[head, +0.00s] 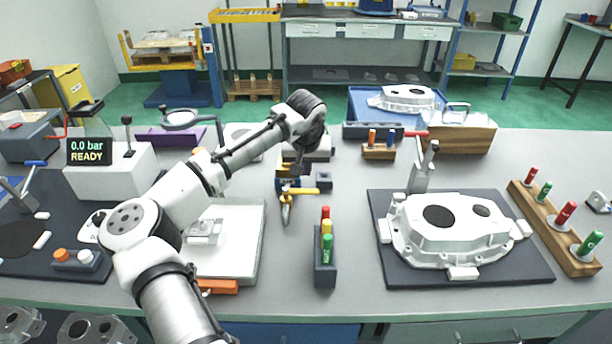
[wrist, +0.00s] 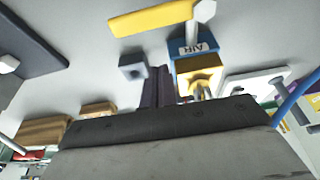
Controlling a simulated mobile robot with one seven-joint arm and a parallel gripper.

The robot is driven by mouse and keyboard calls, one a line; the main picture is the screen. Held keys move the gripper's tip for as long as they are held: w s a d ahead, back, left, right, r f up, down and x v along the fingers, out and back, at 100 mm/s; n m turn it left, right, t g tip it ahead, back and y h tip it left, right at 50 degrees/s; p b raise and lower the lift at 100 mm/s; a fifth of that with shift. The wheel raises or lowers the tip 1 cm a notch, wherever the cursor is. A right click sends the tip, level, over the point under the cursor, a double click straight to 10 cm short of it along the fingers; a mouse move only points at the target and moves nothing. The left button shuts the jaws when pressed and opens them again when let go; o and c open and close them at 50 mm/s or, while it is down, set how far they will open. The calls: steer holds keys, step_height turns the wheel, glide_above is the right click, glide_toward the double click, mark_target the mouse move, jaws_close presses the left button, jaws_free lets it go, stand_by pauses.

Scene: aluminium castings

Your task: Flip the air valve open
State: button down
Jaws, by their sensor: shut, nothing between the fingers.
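The air valve has a blue body marked AIR (wrist: 192,47) and a brass part (wrist: 198,77) in the wrist view. Its yellow lever (wrist: 152,18) runs sideways from a pale pivot, crosswise to the body. In the head view the yellow lever (head: 302,191) points right, above a brass fitting (head: 286,214). In the wrist view my dark fingers (wrist: 155,88) are together and empty, beside the valve body and apart from the lever. I cannot tell the exact gap.
A small grey block (wrist: 132,67) stands close to the fingers; it also shows in the head view (head: 324,180). A pen holder (head: 325,272) stands in front, a white plate (head: 249,240) to the left, a casting (head: 450,232) to the right. The display (head: 89,151) reads 0.0 bar READY.

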mark_target(300, 192)
steer(key=shift+f, duration=0.45)
steer(key=s+p, duration=0.1)
steer(key=s, duration=0.2)
steer(key=shift+s+f, duration=0.15)
steer(key=shift+s, duration=0.15)
